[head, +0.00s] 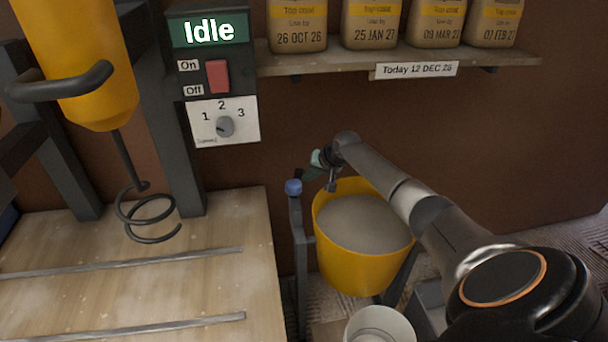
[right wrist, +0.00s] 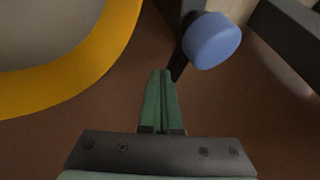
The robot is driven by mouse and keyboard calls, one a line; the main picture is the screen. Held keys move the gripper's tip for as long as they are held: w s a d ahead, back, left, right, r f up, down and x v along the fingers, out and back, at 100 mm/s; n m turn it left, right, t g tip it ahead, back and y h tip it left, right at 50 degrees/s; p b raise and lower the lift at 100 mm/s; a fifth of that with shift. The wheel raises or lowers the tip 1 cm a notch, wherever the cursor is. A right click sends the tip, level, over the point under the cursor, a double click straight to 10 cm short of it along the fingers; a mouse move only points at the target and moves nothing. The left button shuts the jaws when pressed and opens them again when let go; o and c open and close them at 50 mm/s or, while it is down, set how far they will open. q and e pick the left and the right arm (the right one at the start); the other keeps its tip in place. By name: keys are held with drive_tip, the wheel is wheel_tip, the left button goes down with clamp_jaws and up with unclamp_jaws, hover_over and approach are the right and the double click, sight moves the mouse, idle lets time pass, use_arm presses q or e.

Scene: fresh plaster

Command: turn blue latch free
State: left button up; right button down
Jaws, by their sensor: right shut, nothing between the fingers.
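The blue latch (head: 293,187) is a small blue knob at the top of a dark upright post, just left of the yellow bucket (head: 362,270). In the right wrist view the blue latch (right wrist: 212,41) shows large, just beyond and right of my fingertips. My right gripper (head: 312,170) reaches over the bucket's back rim, near the latch. In the right wrist view its green fingers (right wrist: 162,72) are shut together with nothing between them. A gap to the knob shows in the picture; contact is not seen. My left gripper is out of view.
Grey material fills much of the bucket. A white container (head: 380,326) stands below it. A wooden bench (head: 215,290) with metal rails lies left, under a yellow mixer (head: 85,60) with a spiral paddle. A control box (head: 212,60) reads Idle. A shelf (head: 400,58) holds several bags.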

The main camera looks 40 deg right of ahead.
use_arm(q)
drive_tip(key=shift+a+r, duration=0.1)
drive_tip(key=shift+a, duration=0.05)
use_arm(e)
drive_tip(key=shift+w, duration=0.5)
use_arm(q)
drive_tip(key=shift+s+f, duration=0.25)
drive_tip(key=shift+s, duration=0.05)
use_arm(e)
drive_tip(key=shift+w, duration=0.1)
use_arm(q)
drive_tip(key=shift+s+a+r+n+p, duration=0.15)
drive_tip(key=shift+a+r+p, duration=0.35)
drive_tip(key=shift+p, duration=0.45)
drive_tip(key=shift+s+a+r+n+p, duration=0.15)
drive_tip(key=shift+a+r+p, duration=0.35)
drive_tip(key=shift+p, duration=0.4)
use_arm(e)
drive_tip(key=v, duration=1.2)
drive_tip(key=shift+r, duration=0.2)
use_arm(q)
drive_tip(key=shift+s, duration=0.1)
use_arm(e)
drive_tip(key=shift+s, duration=0.25)
